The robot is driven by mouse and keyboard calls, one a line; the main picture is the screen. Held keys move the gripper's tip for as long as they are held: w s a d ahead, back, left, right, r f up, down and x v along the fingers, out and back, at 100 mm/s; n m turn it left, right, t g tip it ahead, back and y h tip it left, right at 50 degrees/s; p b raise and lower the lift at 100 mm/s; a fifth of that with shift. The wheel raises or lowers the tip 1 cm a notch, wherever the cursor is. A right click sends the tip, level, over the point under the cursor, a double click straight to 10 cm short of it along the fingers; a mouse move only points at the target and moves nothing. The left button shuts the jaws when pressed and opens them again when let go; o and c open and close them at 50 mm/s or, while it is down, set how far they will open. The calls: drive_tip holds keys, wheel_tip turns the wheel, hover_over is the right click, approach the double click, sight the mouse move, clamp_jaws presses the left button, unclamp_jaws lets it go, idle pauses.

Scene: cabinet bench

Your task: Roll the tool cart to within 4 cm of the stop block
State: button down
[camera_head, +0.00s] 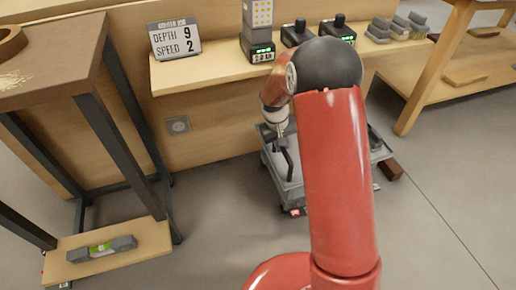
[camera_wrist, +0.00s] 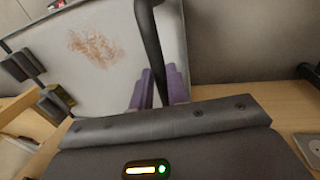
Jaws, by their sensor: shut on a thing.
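The grey tool cart (camera_head: 287,190) stands on the floor in front of the bench, its middle hidden behind my red arm. Its grey top with a rust-brown stain fills the upper left of the wrist view (camera_wrist: 112,50). My gripper (camera_head: 279,142) is at the cart's left end, shut on the black cart handle (camera_head: 289,163). In the wrist view the purple fingers of my gripper (camera_wrist: 160,88) are on either side of the dark handle bar (camera_wrist: 151,45). A dark reddish-brown block (camera_head: 391,169), apparently the stop block, lies just right of the cart; the exact gap is unclear.
The wooden bench (camera_head: 205,75) runs behind the cart, holding a sign (camera_head: 174,38) and chargers. A dark-legged table (camera_head: 60,60) stands left, with a level (camera_head: 100,248) on its low shelf. Another wooden bench (camera_head: 440,75) is at right.

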drive_tip(key=w+d, duration=0.2)
drive_tip(key=d, duration=0.8)
drive_tip(key=shift+w+d+p, duration=0.2)
drive_tip(key=shift+d+p, duration=0.2)
drive_tip(key=shift+p, duration=0.05)
drive_tip(key=shift+d, duration=0.1)
drive_tip(key=c, duration=1.4)
unclamp_jaws()
drive_tip(key=shift+o, duration=0.2)
wheel_tip(320, 180, up, 8)
drive_tip(key=a, duration=0.1)
drive_tip(key=shift+a+f+p, duration=0.15)
drive_tip(key=shift+a+p, duration=0.15)
drive_tip(key=shift+p, duration=0.15)
drive_tip(key=shift+s, duration=0.1)
